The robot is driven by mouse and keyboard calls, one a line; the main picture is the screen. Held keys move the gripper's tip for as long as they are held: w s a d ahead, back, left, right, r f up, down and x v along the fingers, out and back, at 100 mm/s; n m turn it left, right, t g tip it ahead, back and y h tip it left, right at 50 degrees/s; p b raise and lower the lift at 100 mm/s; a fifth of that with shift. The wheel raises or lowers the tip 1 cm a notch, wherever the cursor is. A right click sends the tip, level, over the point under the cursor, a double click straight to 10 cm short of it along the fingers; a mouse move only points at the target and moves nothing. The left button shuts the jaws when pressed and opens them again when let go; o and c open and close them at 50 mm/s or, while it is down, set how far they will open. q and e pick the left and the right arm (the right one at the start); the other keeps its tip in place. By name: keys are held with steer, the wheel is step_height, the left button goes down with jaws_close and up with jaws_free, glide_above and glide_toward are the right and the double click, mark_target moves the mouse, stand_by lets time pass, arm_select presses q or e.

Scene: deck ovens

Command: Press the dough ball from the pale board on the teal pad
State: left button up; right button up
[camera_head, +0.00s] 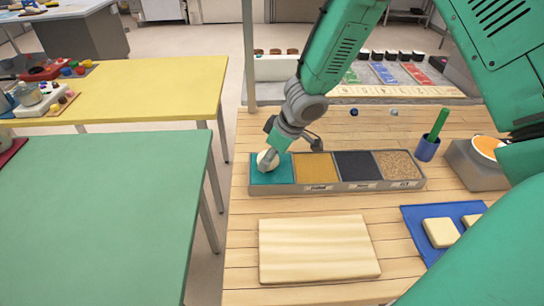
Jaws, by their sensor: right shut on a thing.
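My right gripper (268,158) reaches down over the teal pad (262,180) at the left end of a grey tray. It is shut on the pale dough ball (266,161). The ball is at the pad, low over it or touching it; I cannot tell which. The pale board (318,248) lies bare on the wooden table in front of the tray. My left gripper is not in view.
The tray (384,185) has yellow, dark and speckled compartments right of the pad. A blue mat (412,222) with pale blocks, a blue cup (427,149) with a green stick, and a grey scale-like box (474,174) stand right. Green (95,215) and yellow tables stand left.

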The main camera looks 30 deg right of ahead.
steer(key=shift+f, duration=0.15)
steer(key=shift+d+f, duration=0.15)
steer(key=shift+d, duration=0.1)
steer(key=shift+d+f, duration=0.3)
steer(key=shift+d, duration=0.4)
steer(key=shift+a+r, duration=0.15)
steer(key=shift+a, duration=0.7)
steer(key=shift+d, duration=0.7)
steer(key=shift+a, duration=0.3)
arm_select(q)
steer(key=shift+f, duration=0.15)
arm_select(e)
steer(key=shift+a, duration=0.25)
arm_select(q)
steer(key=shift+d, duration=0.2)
arm_select(e)
steer(key=shift+d, duration=0.15)
